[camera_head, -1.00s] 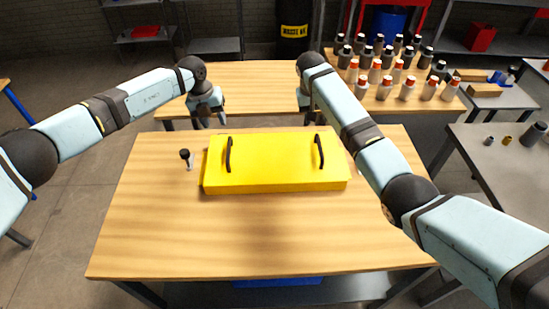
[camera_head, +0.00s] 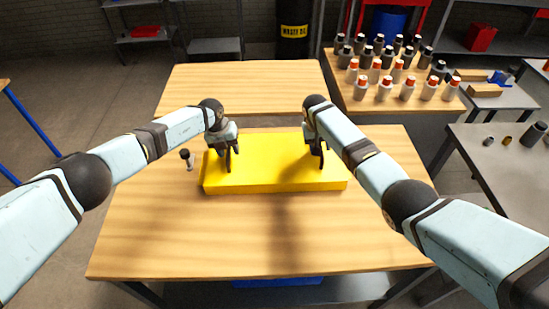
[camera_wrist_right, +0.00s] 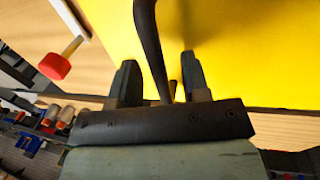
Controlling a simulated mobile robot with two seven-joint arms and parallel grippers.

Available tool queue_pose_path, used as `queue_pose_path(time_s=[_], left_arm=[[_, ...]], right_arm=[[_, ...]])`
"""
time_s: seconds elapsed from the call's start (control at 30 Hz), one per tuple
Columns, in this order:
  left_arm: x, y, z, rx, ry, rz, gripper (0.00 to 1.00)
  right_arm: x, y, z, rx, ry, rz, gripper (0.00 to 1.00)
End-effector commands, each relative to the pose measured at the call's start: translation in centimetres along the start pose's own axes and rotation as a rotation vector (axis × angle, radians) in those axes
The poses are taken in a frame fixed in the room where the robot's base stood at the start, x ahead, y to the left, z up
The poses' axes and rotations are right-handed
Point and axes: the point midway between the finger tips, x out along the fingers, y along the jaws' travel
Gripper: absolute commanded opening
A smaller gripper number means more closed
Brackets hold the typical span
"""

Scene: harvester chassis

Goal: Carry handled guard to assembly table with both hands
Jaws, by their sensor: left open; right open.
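The yellow guard (camera_head: 268,172) lies flat on the near wooden table (camera_head: 200,240). Its two black handles stand up from its top, at left and right. My left gripper (camera_head: 228,152) is open at the left handle, which it largely hides. My right gripper (camera_head: 318,150) is open at the right handle, mostly hidden behind my own arm in the head view. In the right wrist view the black handle (camera_wrist_right: 149,45) runs between the two spread fingers of my right gripper (camera_wrist_right: 158,78). The guard's yellow top (camera_wrist_right: 240,45) fills the background there.
A small black-topped bottle (camera_head: 187,158) stands left of the guard. A second, bare wooden table (camera_head: 245,85) is behind. Several bottles (camera_head: 385,75) crowd a table at the back right. A grey table (camera_head: 500,165) stands at right. The near table's front is clear.

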Motion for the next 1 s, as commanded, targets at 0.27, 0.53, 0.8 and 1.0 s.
queue_pose_path(time_s=[0.27, 0.53, 0.8, 1.0], left_arm=[[0.60, 0.00, 0.00, 0.000, -0.001, 0.000, 0.44], [0.59, 0.00, 0.00, 0.000, 0.000, 0.000, 0.12], [0.57, 0.01, 0.00, 0.000, 0.000, 0.000, 0.00], [0.57, 0.01, 0.01, 0.000, 0.000, 0.000, 0.00]], right_arm=[[0.63, -0.02, 0.01, 0.000, 0.001, 0.000, 0.43], [0.62, -0.02, 0.01, 0.000, 0.000, 0.000, 0.11], [0.62, -0.02, 0.02, 0.000, 0.000, 0.000, 0.00], [0.63, -0.01, 0.02, 0.000, 0.000, 0.000, 0.00]])
